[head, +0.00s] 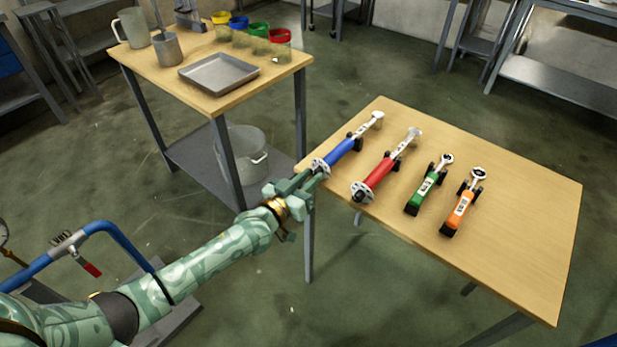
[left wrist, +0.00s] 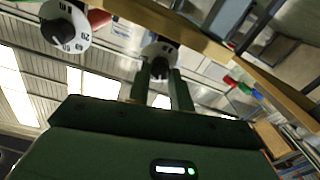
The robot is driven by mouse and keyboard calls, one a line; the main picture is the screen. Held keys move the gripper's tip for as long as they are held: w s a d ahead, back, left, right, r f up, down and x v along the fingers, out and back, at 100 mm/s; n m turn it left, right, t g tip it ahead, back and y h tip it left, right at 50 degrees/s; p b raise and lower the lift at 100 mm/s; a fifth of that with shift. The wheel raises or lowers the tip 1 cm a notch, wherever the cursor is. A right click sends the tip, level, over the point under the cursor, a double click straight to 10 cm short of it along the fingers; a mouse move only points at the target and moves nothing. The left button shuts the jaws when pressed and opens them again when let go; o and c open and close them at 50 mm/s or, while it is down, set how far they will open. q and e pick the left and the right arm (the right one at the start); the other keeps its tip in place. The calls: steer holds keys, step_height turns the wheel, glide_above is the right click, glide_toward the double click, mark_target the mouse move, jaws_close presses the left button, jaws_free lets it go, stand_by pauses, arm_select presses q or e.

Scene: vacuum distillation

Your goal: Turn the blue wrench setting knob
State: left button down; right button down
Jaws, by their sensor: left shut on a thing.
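The blue wrench (head: 341,151) lies on the wooden table with its setting knob (head: 319,166) at the near left edge. My left gripper (head: 313,171) reaches in from the left and is shut on that knob. In the left wrist view the two fingers (left wrist: 160,88) stand on either side of the knob (left wrist: 160,58), which has a white numbered dial and a dark centre. The red wrench (head: 380,173) lies beside it, and its numbered knob (left wrist: 65,27) shows at the upper left of the left wrist view. My right gripper is in neither view.
A green wrench (head: 427,187) and an orange wrench (head: 460,208) lie further right on the table (head: 520,250). The table's right part is clear. A second table behind holds a metal tray (head: 219,73), cups and coloured-lid jars. A blue pipe (head: 100,228) with a red-handled valve stands at the lower left.

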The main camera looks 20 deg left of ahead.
arm_select(q)
steer(key=n, duration=0.4)
steer(key=shift+n, duration=0.3)
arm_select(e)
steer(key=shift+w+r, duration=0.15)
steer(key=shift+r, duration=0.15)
arm_select(q)
steer(key=shift+p, duration=0.3)
steer(key=c, duration=1.2)
jaws_free()
steer(key=shift+c, duration=0.2)
steer(key=p+v, duration=0.4)
steer(key=v, duration=1.2)
steer(key=shift+s, duration=0.2)
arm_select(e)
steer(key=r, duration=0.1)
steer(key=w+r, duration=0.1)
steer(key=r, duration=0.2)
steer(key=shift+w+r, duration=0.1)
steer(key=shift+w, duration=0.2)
arm_select(q)
steer(key=shift+a, duration=0.15)
